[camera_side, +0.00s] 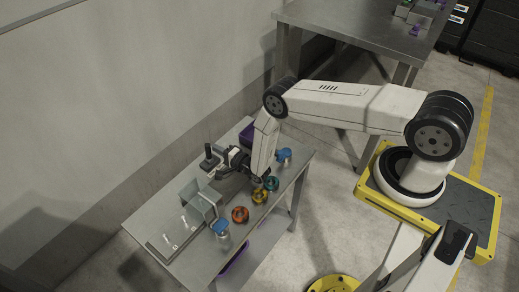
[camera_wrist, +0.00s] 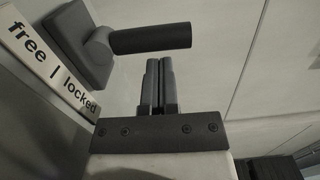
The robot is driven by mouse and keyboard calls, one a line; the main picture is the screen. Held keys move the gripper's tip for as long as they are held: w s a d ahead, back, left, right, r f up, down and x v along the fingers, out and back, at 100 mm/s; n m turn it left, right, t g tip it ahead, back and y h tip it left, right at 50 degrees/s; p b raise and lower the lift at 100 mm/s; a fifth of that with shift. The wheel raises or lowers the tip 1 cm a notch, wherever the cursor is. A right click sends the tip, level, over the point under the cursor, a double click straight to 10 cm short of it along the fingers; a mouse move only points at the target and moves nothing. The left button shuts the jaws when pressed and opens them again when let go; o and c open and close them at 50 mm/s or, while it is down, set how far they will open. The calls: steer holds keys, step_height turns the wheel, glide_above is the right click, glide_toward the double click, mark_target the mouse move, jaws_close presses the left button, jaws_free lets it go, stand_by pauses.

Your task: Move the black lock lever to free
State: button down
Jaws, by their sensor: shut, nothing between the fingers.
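The black lock lever (camera_wrist: 150,39) is in the upper part of the wrist view. Its round handle runs to the right from a dark square mount (camera_wrist: 75,40). A white label (camera_wrist: 45,55) reading "free | locked" lies along the left of the mount. My gripper (camera_wrist: 159,62) has its two fingers together and empty, just below the handle in the picture. I cannot tell whether they touch it. In the side view my gripper (camera_side: 222,171) is low over the metal bench, beside a small upright black part (camera_side: 208,152) that looks like the lever.
The bench (camera_side: 190,263) also holds a clear box (camera_side: 197,200), a red ring-shaped part (camera_side: 240,214), a yellow one (camera_side: 259,196), a green one (camera_side: 271,183) and blue-topped parts (camera_side: 221,227) close to my gripper. A wall (camera_side: 110,110) stands behind. Another table (camera_side: 350,22) is at the back.

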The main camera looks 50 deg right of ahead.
mark_target(208, 151)
steer(key=shift+a+r+n, duration=0.2)
steer(key=shift+a+n, duration=0.25)
steer(key=shift+n, duration=0.45)
steer(key=shift+a+n, duration=0.15)
steer(key=shift+n, duration=0.25)
steer(key=n, duration=0.1)
steer(key=a+n, duration=0.1)
steer(key=n, duration=0.1)
steer(key=shift+a+r, duration=0.2)
steer(key=shift+a, duration=0.35)
steer(key=shift+s+d+r, duration=0.1)
steer(key=shift+d+r, duration=0.15)
steer(key=shift+d, duration=0.4)
steer(key=shift+s+d+r, duration=0.2)
steer(key=shift+d+r, duration=0.15)
steer(key=shift+d, duration=0.3)
steer(key=shift+s+d+r, duration=0.2)
steer(key=shift+d+r, duration=0.1)
steer(key=shift+d, duration=0.3)
steer(key=s, duration=0.9)
steer(key=shift+s+d+r, duration=0.1)
steer(key=shift+s, duration=0.3)
